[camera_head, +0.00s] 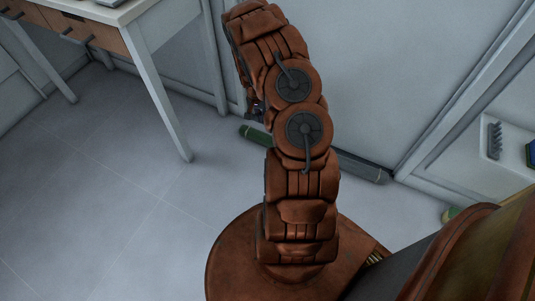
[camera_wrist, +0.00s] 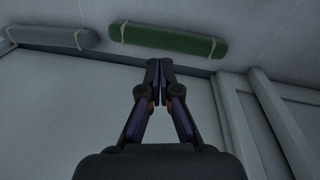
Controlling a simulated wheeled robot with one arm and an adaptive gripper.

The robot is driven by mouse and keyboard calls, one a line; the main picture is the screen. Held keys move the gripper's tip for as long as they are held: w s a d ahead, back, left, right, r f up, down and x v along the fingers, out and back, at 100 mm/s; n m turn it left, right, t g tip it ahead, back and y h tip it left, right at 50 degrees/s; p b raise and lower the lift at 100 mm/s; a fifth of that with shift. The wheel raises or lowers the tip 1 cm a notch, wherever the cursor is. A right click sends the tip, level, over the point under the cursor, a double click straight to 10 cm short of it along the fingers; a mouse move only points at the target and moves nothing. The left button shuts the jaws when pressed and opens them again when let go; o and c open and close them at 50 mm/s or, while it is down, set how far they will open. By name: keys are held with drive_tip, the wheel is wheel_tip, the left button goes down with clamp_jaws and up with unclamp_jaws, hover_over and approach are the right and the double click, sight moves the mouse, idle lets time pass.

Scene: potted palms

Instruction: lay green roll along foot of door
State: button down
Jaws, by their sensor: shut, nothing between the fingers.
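The green roll (camera_wrist: 170,38) lies on the floor along the foot of the pale door (camera_wrist: 100,105), with a light band near its left end in the wrist view. A narrow strip of floor seems to show between roll and door. In the head view the left part of the green roll (camera_head: 256,135) shows; my arm hides the rest. My gripper (camera_wrist: 159,63) is shut and empty, its tips just short of the roll in the wrist view; I cannot tell if they touch. In the head view it is mostly hidden behind my arm.
A grey roll (camera_head: 362,169) lies along the same door foot, also in the wrist view (camera_wrist: 52,37). A white-topped desk (camera_head: 138,8) stands left, its leg near the door. A white unit (camera_head: 510,160) stands right. Floor at left is clear.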

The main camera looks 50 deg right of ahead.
drive_tip(key=m+t+y+b, duration=0.1)
drive_tip(key=m+b, duration=0.1)
drive_tip(key=b, duration=0.4)
approach(264, 158)
wheel_tip(264, 158, down, 7)
drive_tip(key=b, duration=0.4)
drive_tip(key=shift+r, duration=0.15)
drive_tip(key=shift+w+d+b, duration=0.3)
drive_tip(key=shift+d+b, duration=0.3)
drive_tip(key=shift+d, duration=0.35)
drive_tip(key=shift+w+d+r+b, duration=0.15)
drive_tip(key=shift+d+b, duration=0.1)
drive_tip(key=shift+d, duration=0.3)
drive_tip(key=shift+w+d+b, duration=0.15)
drive_tip(key=shift+d+b, duration=0.05)
drive_tip(key=shift+d, duration=0.3)
drive_tip(key=shift+w+d+r+p, duration=0.1)
drive_tip(key=shift+w+d+p, duration=0.25)
drive_tip(key=shift+d, duration=0.65)
drive_tip(key=shift+w+d+r+p, duration=0.15)
drive_tip(key=shift+w+d, duration=0.25)
drive_tip(key=shift+d, duration=0.55)
drive_tip(key=shift+s+d+f, duration=0.1)
drive_tip(key=shift+d+f, duration=0.15)
drive_tip(key=shift+d, duration=0.35)
